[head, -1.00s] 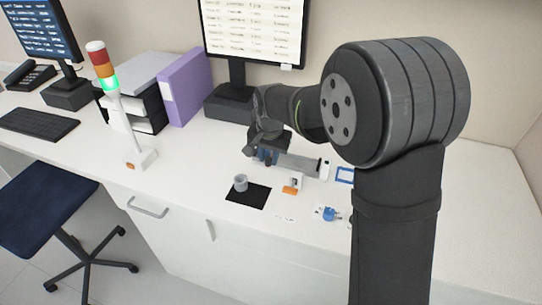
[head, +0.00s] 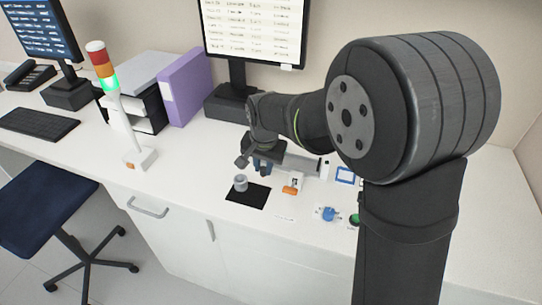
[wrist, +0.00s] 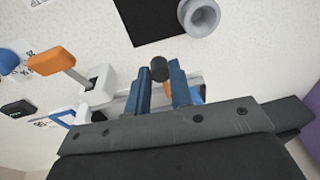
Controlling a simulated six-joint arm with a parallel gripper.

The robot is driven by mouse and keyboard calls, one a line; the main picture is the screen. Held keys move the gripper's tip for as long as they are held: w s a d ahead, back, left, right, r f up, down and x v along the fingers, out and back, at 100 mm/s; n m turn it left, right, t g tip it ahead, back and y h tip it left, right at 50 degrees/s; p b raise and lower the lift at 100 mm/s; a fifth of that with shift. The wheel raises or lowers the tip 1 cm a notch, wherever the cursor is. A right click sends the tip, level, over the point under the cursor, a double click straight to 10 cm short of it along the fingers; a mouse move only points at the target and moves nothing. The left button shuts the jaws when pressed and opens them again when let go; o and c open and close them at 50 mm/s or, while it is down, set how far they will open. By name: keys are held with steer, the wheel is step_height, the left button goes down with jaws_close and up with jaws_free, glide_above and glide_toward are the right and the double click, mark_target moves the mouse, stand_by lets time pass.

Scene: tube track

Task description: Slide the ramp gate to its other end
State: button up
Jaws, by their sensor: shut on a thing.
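My gripper (wrist: 161,75) has two blue fingers, shut on a small dark round knob (wrist: 159,70) at their tips, which looks like the ramp gate's handle. In the head view my gripper (head: 262,167) is at the left end of the pale grey ramp (head: 303,165). The ramp shows only partly behind the fingers in the wrist view, with a bit of orange beside the right finger. The gate's body and its slot are hidden by my gripper and wrist.
A white block with an orange lever (head: 291,187) stands in front of the ramp. A blue knob (head: 328,213) and a blue frame (head: 345,175) are at right.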

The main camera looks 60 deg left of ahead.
steer(key=o, duration=0.6)
steer(key=shift+s+d, duration=0.1)
steer(key=shift+d, duration=0.1)
steer(key=shift+r, duration=2.55)
